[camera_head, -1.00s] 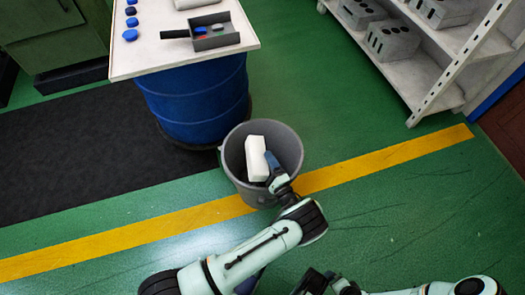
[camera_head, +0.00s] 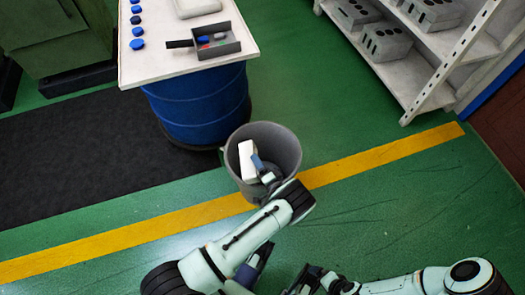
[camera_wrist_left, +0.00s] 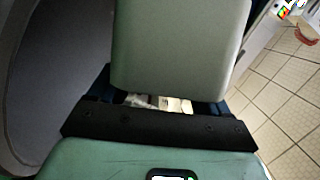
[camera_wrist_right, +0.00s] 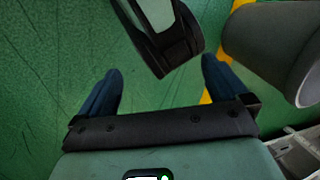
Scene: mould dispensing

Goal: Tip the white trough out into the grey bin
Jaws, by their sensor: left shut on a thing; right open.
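The white trough (camera_head: 247,161) is at the mouth of the grey bin (camera_head: 285,160), tilted, with a long side showing; its hollow is hidden. My left gripper (camera_head: 258,164) is shut on the trough, reaching over the bin's near rim. In the left wrist view the trough (camera_wrist_left: 180,45) looks grey-green between the fingers, with the bin's wall (camera_wrist_left: 45,75) at left. Whether anything is falling from it cannot be seen. My right gripper (camera_wrist_right: 160,88) is open and empty above the floor, low in the head view (camera_head: 312,278). The bin also shows in the right wrist view (camera_wrist_right: 275,45).
A pale table top (camera_head: 180,62) on a blue drum (camera_head: 205,105) stands behind the bin. It holds a grey tray (camera_head: 222,50) with small coloured pieces, and several blue discs (camera_head: 137,32). A shelf rack (camera_head: 425,75) stands at back right. Floor right of the bin is clear.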

